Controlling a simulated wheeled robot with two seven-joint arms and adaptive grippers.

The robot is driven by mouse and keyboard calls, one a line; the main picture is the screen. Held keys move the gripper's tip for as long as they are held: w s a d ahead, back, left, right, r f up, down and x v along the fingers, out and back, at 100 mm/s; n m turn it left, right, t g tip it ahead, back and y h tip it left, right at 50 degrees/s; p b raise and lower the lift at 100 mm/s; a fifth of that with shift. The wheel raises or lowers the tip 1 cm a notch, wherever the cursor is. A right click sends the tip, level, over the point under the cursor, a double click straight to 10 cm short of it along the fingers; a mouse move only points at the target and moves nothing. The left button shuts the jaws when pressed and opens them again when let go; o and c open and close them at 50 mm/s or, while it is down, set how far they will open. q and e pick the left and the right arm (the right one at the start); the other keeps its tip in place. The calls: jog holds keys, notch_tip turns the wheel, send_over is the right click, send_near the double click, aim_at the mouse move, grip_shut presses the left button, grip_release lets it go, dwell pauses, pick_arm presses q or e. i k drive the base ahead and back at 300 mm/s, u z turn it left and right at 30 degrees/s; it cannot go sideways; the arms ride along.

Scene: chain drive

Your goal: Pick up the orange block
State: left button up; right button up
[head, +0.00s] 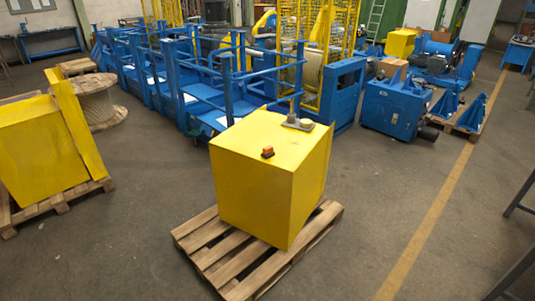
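The block's lower part looks dark. A small grey item with an upright post and a pale round part (298,122) stands on the same top, behind and to the right of the block. Neither of my grippers shows in the head view.
The yellow box stands on a wooden pallet (222,256). Another yellow box (40,150) on a pallet is at the left. Blue railed frames (205,97) and blue machinery (393,105) stand behind. The floor (375,205) right of the box is clear.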

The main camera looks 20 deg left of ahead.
aim_at(269, 152)
jog(key=z, duration=0.25)
jog(key=i, duration=0.7)
jog(key=z, duration=0.45)
jog(key=i, duration=1.45)
jog(key=u, duration=0.3)
